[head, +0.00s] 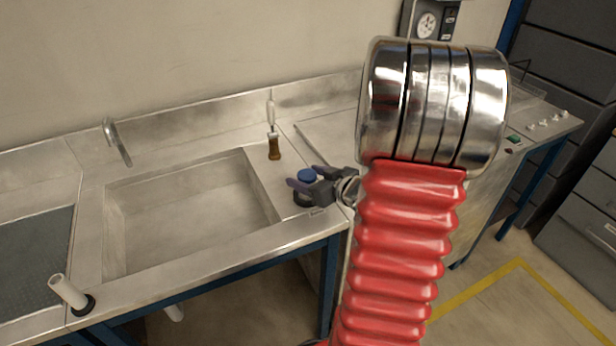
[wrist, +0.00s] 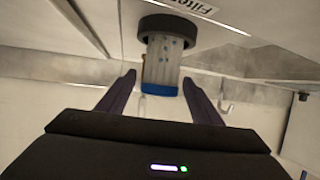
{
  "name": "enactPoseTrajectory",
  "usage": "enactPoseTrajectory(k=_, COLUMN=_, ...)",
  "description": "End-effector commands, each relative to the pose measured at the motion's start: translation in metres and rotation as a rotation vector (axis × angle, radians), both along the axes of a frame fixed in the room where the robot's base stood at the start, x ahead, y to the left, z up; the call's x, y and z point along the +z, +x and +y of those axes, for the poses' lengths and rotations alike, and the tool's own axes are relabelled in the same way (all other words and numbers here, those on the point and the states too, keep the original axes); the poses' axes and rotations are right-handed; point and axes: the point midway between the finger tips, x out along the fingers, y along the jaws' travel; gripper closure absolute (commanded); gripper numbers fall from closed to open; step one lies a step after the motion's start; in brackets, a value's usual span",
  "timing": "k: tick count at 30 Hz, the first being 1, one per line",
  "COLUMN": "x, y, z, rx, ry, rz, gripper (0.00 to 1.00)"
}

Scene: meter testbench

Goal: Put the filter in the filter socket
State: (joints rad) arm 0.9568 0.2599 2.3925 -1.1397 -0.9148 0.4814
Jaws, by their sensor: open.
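The filter (wrist: 162,65) is a pale cylinder with dark specks and a blue cap. In the wrist view its far end is inside a black ring, the filter socket (wrist: 186,22), beside a label reading "Filter". In the head view its blue cap (head: 307,175) shows above the black socket (head: 303,200), on the counter right of the sink. It looks upright; its seated depth is hidden. My gripper (head: 306,187) is open. In the wrist view its fingers (wrist: 158,77) stand on both sides of the blue-capped end, with visible gaps.
A sink basin (head: 190,210) lies left of the filter. A brown-based brush-like item (head: 273,147) stands behind it. A faucet (head: 117,142) rises behind the sink.

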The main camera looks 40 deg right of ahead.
Motion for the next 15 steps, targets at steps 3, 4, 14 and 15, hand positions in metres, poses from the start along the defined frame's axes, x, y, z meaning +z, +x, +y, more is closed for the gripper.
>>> enactPoseTrajectory(k=3, x=0.000, y=0.000, z=0.000, rx=0.000, ry=0.000, rz=0.000, gripper=0.40)
enactPoseTrajectory(k=4, x=0.000, y=0.000, z=0.000, rx=0.000, ry=0.000, rz=0.000, gripper=0.40)
enactPoseTrajectory(k=14, x=0.009, y=-0.015, z=0.000, rx=-0.003, ry=-0.001, rz=-0.001, gripper=0.40)
enactPoseTrajectory(k=15, x=0.010, y=-0.020, z=0.000, rx=-0.003, ry=-0.001, rz=0.000, gripper=0.40)
